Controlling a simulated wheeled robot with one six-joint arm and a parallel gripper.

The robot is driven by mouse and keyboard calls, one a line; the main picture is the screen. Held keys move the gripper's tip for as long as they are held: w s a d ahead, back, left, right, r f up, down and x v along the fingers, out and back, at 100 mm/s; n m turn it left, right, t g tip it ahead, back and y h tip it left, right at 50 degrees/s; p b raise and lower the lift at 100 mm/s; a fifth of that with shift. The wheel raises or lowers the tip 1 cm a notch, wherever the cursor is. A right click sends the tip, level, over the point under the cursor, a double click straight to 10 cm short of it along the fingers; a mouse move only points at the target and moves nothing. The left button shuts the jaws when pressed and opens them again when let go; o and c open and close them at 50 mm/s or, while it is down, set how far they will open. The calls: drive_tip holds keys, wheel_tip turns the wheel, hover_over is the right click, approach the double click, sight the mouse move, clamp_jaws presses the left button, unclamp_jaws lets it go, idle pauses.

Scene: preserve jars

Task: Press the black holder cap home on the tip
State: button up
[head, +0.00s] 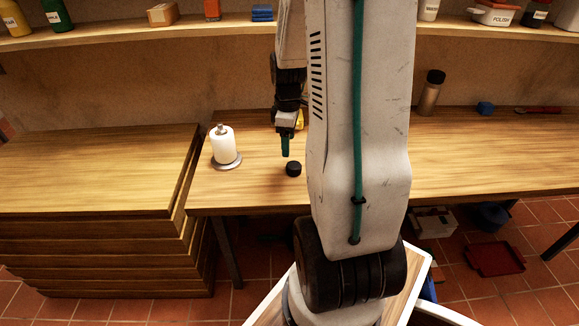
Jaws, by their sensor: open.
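A white roll-like cylinder (223,145) stands upright on a round grey base (226,165) on the wooden bench, left of my gripper. A small dark tip (220,129) sticks up from its top, with no black cap on it. The black cap (293,168) lies on the bench to the right of the cylinder, near the front edge. My gripper (286,155), with teal fingers, points down just above and slightly left of the black cap. It is open and holds nothing that I can see. The exact gap to the cap is hard to tell.
A yellow object (300,121) is partly hidden behind my arm. A shelf (120,35) runs above. The bench between cylinder and cap is clear.

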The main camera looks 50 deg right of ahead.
sight(293, 164)
drive_tip(key=f, duration=0.3)
drive_tip(key=d+f, duration=0.1)
drive_tip(key=f, duration=0.5)
drive_tip(key=shift+s+d+f, duration=0.1)
drive_tip(key=shift+s+d, duration=0.2)
drive_tip(key=shift+s, duration=0.05)
drive_tip(key=shift+c, duration=0.3)
drive_tip(key=c, duration=1)
